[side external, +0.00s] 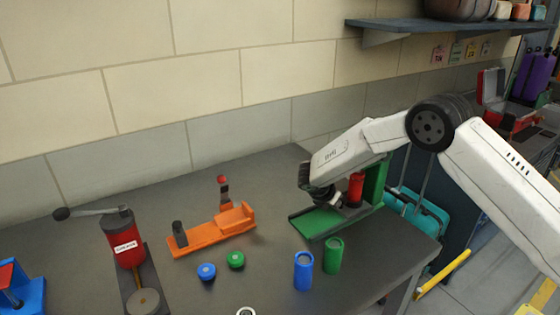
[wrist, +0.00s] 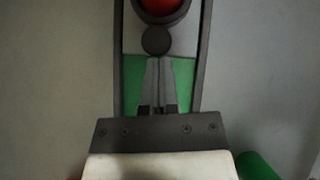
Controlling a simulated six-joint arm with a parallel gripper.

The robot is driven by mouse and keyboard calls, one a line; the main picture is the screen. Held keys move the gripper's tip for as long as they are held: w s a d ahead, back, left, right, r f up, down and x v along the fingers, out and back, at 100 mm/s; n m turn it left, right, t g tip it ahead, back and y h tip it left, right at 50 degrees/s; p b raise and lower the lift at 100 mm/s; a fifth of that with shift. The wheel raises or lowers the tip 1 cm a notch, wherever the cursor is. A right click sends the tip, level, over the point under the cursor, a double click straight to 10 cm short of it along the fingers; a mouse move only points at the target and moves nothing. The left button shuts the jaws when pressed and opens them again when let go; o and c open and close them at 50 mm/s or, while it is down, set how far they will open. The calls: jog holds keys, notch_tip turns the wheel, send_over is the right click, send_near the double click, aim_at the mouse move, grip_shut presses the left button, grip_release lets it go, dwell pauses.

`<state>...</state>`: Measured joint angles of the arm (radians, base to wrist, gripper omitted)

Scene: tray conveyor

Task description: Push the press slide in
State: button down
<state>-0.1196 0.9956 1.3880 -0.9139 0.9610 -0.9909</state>
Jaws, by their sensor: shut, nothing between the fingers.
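The green press (side external: 374,185) stands at the right of the table, with a red cylinder (side external: 355,190) above its green base (side external: 316,223). My gripper (side external: 338,204) is low over that base, in front of the red cylinder. In the wrist view, the press base (wrist: 132,85) is green between two dark side rails. A grey plate with a dark round knob (wrist: 156,40) lies across it, below a red round part (wrist: 162,8) in a dark ring. My gripper (wrist: 158,60) is shut and empty, its fingertips at the knob's near edge. I cannot tell whether they touch it.
A blue can (side external: 303,271) and a green can (side external: 333,256) stand in front of the press. An orange fixture (side external: 212,232), blue cap (side external: 206,271) and green cap (side external: 236,260) are to the left. A red crank device (side external: 124,245) stands farther left.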

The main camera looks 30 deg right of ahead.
jog(key=shift+d, duration=0.3)
jog(key=shift+a+r, duration=0.15)
jog(key=shift+a, duration=0.25)
jog(key=a, duration=0.3)
jog(key=shift+s+a+r, duration=0.15)
jog(key=shift+s+a, duration=0.1)
jog(key=v, duration=1)
jog(key=shift+a, duration=0.15)
jog(key=s+d+m+y, duration=0.2)
jog(key=s+m+y, duration=0.2)
jog(key=s+m, duration=0.6)
jog(key=s+d+m+t+y, duration=0.1)
jog(key=s+d+m+y, duration=0.2)
jog(key=s+m, duration=0.6)
jog(key=s+y, duration=0.1)
jog(key=s, duration=0.5)
jog(key=shift+s+d+r+m, duration=0.25)
jog(key=shift+s+r+m, duration=0.05)
jog(key=shift+r+m, duration=0.1)
